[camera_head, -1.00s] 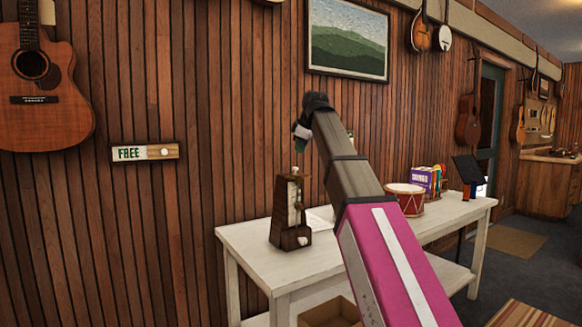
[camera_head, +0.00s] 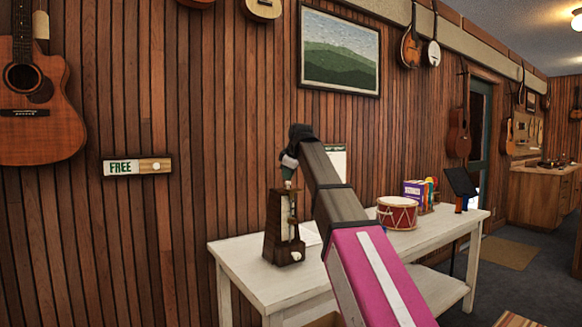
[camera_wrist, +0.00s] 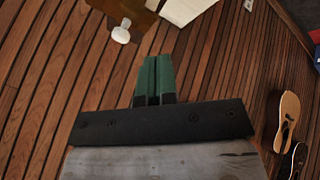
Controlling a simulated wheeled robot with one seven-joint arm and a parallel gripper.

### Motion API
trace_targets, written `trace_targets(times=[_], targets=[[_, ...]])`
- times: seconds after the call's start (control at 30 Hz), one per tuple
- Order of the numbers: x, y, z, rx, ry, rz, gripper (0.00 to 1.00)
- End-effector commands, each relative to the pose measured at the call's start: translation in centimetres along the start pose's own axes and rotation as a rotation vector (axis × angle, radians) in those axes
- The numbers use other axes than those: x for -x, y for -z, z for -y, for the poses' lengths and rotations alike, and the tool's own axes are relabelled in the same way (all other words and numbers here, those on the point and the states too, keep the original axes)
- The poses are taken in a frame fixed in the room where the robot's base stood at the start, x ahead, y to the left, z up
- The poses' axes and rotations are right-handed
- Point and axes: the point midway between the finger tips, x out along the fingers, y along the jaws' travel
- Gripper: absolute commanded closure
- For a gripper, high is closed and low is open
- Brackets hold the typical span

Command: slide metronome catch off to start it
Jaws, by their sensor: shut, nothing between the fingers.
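The metronome (camera_head: 277,236) is a dark brown tapered wooden case standing upright on the left end of a white table. It has a pale strip on its front and a white knob (camera_head: 295,256) low on its right side. My gripper (camera_head: 288,178) points down just above the metronome's top in the head view; whether it touches cannot be told. In the wrist view its green fingers (camera_wrist: 154,70) are shut together and empty. A brown wooden part (camera_wrist: 122,10) and a white knob (camera_wrist: 121,33) show beyond the fingertips, apart from them.
The white table (camera_head: 265,282) runs along the slatted wall. A red drum (camera_head: 397,214) and colourful boxes (camera_head: 414,190) stand farther right on it. A FREE sign (camera_head: 122,167) with a white knob hangs on the wall at left.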

Motion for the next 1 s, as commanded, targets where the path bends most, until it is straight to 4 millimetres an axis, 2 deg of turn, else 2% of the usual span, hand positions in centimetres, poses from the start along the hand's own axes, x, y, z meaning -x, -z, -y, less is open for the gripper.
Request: trace_targets(times=[0.17, 0.33, 0.5, 1.0], targets=[[-3.2, 0.0, 0.0, 0.000, 0.001, 0.000, 1.00], [-4.4, -0.1, -2.3, 0.000, 0.000, 0.001, 1.00], [-5.1, -0.2, -3.2, 0.000, 0.000, 0.000, 1.00], [-5.2, -0.6, -3.7, -0.001, 0.000, 0.000, 1.00]])
